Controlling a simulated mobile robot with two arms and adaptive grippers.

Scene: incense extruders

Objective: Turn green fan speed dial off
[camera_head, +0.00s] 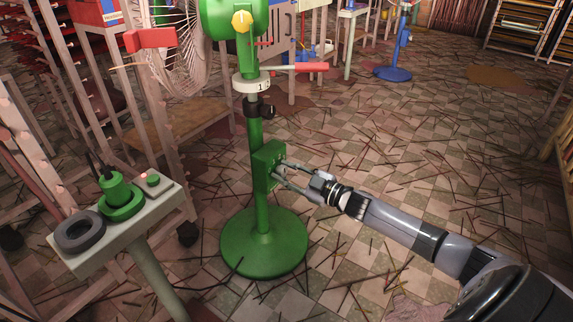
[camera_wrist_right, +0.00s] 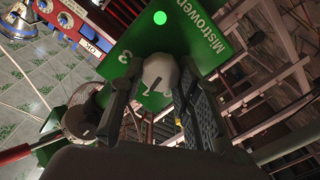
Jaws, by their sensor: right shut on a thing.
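The green fan (camera_head: 262,170) stands on a round green base, with a control box (camera_head: 268,165) on its pole. My right gripper (camera_head: 281,173) reaches in from the right against the face of this box. In the right wrist view the box's green panel (camera_wrist_right: 205,30) carries white lettering and a lit green light (camera_wrist_right: 160,17). A pale round speed dial (camera_wrist_right: 160,72) with a dark pointer line sits between the two fingers of my right gripper (camera_wrist_right: 160,88), which are shut on it. The numbers 3 and 2 show beside the dial; other marks are hidden. My left gripper is out of view.
A small stand (camera_head: 125,228) at the left holds a green item, a grey ring and a box with a red light. Racks fill the left side. A blue fan stand (camera_head: 393,73) is farther back. Incense sticks litter the otherwise open tiled floor (camera_head: 400,150).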

